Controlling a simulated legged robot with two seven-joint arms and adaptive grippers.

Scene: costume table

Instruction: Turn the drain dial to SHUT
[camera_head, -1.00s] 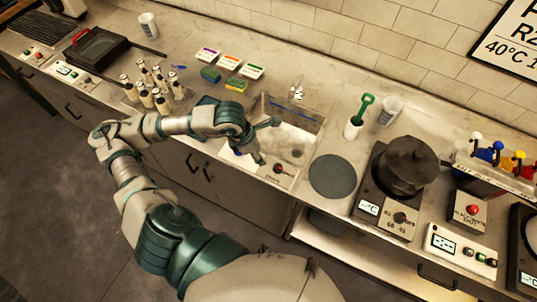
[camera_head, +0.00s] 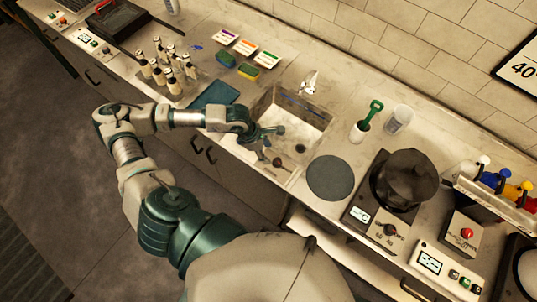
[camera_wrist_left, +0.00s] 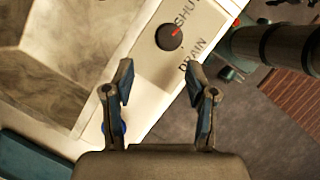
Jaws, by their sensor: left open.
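The drain dial (camera_wrist_left: 169,37) is a round black knob with a red mark, on the sink's pale front rim between the words SHUT and DRAIN. The red mark is on the side facing SHUT. The dial also shows small and dark in the head view (camera_head: 277,162). My left gripper (camera_head: 273,142) hangs over the front of the sink (camera_head: 312,118), beside the dial. In the left wrist view my left gripper (camera_wrist_left: 160,85) is open and empty, its fingertips short of the dial, with no contact visible. My right gripper is out of view.
Several bottles (camera_head: 160,72) stand left of the sink, with a blue-green tray (camera_head: 214,93) nearby. A dark round mat (camera_head: 330,178), a cup with a green-handled tool (camera_head: 358,132) and a hotplate (camera_head: 376,216) are to the right. The faucet (camera_head: 309,84) is behind the basin.

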